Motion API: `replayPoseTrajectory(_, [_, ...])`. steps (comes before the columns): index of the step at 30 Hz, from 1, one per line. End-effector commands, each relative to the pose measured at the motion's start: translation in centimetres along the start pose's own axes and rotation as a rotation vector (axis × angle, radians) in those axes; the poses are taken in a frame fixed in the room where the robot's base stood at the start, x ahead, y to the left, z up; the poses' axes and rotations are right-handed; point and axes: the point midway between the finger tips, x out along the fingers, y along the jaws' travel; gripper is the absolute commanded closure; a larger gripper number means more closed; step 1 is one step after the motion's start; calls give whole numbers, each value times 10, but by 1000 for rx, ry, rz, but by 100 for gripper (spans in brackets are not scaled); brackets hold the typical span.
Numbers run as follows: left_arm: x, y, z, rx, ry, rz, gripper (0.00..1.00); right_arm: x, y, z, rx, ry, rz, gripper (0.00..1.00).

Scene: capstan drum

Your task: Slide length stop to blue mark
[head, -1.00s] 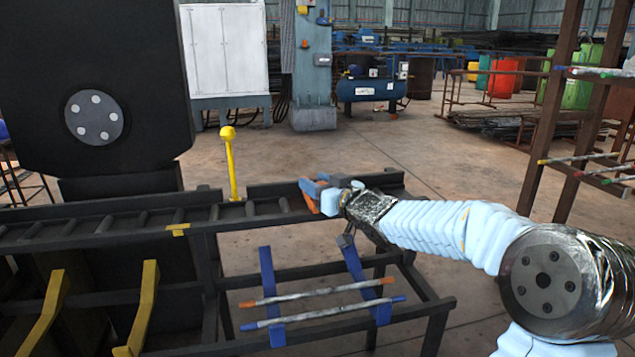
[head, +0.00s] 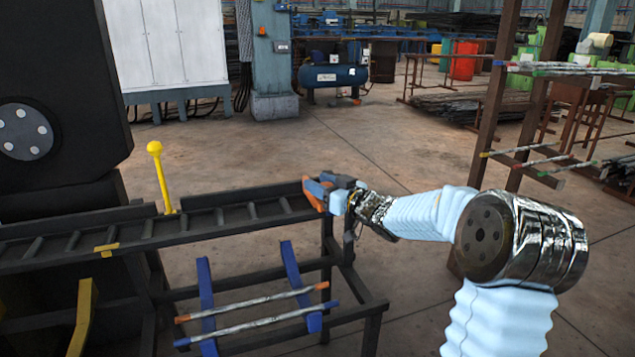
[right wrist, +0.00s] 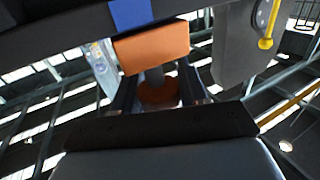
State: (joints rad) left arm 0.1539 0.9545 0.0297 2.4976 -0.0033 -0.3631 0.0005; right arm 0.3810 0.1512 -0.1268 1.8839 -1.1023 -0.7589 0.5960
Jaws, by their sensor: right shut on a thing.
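The length stop appears to be the orange piece (head: 313,194) at the right end of the dark roller rail (head: 222,226). My right gripper (head: 338,196) is at it, coming from the right. In the right wrist view an orange block (right wrist: 152,48) stands before the gripper, and the fingers (right wrist: 160,90) are shut on its dark stem with an orange knob. A blue strip (right wrist: 130,14) shows beyond the block, seemingly touching it in the picture. I cannot tell whether it is the blue mark. A yellow mark (head: 106,248) is on the rail's front edge, well left. My left gripper is out of view.
A yellow lever (head: 161,178) stands up behind the rail. Blue supports (head: 206,310) below carry two silver rods (head: 252,301). A brown rack (head: 490,120) stands at the right. The floor behind the rail is clear.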

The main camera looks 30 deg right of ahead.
Motion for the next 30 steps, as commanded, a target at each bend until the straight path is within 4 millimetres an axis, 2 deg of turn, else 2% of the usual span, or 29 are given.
replayPoseTrajectory(1, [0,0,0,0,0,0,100,-2,6,-6,-7,10,13,100])
replayPoseTrajectory(6, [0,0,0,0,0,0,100,-2,7,-6,-6,10,16,100])
replayPoseTrajectory(7, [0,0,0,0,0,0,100,-3,7,-6,-5,10,17,57])
replayPoseTrajectory(11, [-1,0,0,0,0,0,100,-2,7,-6,-4,11,15,37])
replayPoseTrajectory(22, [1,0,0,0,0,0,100,-7,5,-3,-2,5,12,37])
replayPoseTrajectory(26, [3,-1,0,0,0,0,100,-28,5,-2,-2,4,13,37])
replayPoseTrajectory(30, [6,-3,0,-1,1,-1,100,-63,4,-2,-2,6,15,37])
